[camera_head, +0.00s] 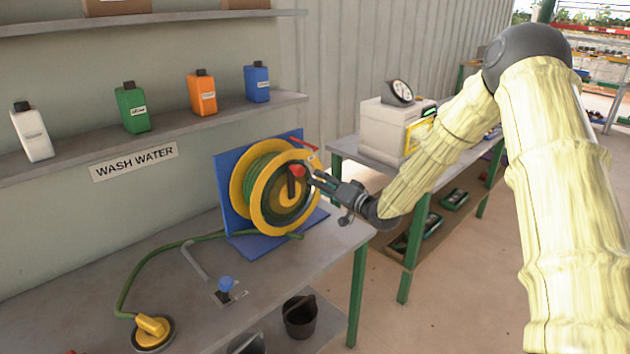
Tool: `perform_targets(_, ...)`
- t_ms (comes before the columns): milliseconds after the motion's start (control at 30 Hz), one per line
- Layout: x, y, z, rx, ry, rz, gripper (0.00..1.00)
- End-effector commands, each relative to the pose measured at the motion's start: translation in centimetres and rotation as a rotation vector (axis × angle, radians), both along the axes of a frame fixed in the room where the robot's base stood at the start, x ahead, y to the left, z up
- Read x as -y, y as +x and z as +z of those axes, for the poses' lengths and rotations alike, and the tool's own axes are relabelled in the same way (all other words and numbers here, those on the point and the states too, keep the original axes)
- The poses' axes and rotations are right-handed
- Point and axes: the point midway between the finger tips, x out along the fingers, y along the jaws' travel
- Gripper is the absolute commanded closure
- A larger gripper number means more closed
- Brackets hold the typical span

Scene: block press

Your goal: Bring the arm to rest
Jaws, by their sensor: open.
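My gripper (312,170) is open and empty, at the right side of the yellow hose reel (250,179). Its fingertips are close to the reel's red handle (296,170); I cannot tell whether they touch it. My arm comes in from the right of the picture, in a pale yellow sleeve, bent at a dark elbow at the top right. The reel stands on a blue stand (223,172) on the bench and carries green hose.
The grey bench (180,272) holds a blue-knobbed lever (226,285) and a yellow nozzle (152,327). Bottles stand on the shelf (165,132) behind. A second table (352,150) with a white box and gauge (398,92) stands behind my forearm. A dark bucket (300,316) is below.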

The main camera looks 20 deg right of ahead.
Motion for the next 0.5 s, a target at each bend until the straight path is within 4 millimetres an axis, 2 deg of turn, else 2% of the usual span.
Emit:
perform_targets(167,0.3,-0.8,-0.04,0.0,0.001,0.0,0.45)
perform_targets(500,0.33,-0.84,-0.05,0.0,0.001,0.0,0.45)
